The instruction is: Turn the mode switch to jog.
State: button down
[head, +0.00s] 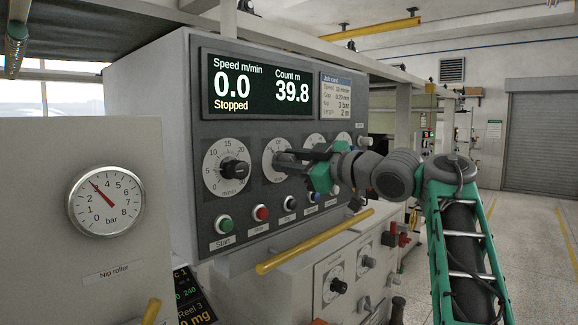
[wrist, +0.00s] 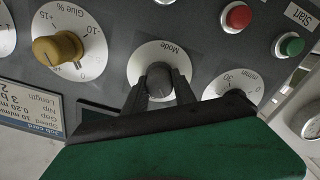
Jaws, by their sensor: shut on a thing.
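The mode switch (wrist: 160,78) is a dark knob on a white round dial marked "Mode", seen upside down in the wrist view. My gripper (wrist: 161,90) has one finger on each side of the knob and is shut on it. In the head view my gripper (head: 286,160) reaches in from the right and covers most of the mode dial (head: 271,149). The position marks and the knob's pointer cannot be read in either view, so I cannot tell which mode it points to.
The speed knob (head: 234,171) is left of the mode dial. A row with a green start button (head: 224,224) and a red button (head: 261,213) lies below. The display (head: 258,85) reads 0.0 and "Stopped". A yellow rail (head: 315,242) runs below the panel. The glue knob (wrist: 58,49) is beside my gripper.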

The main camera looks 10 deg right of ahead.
jog(key=shift+n, duration=0.3)
jog(key=c, duration=1)
grip_release()
jog(key=b+v, duration=0.1)
jog(key=v, duration=0.7)
jog(key=shift+a+b, duration=0.1)
jog(key=shift+b, duration=0.2)
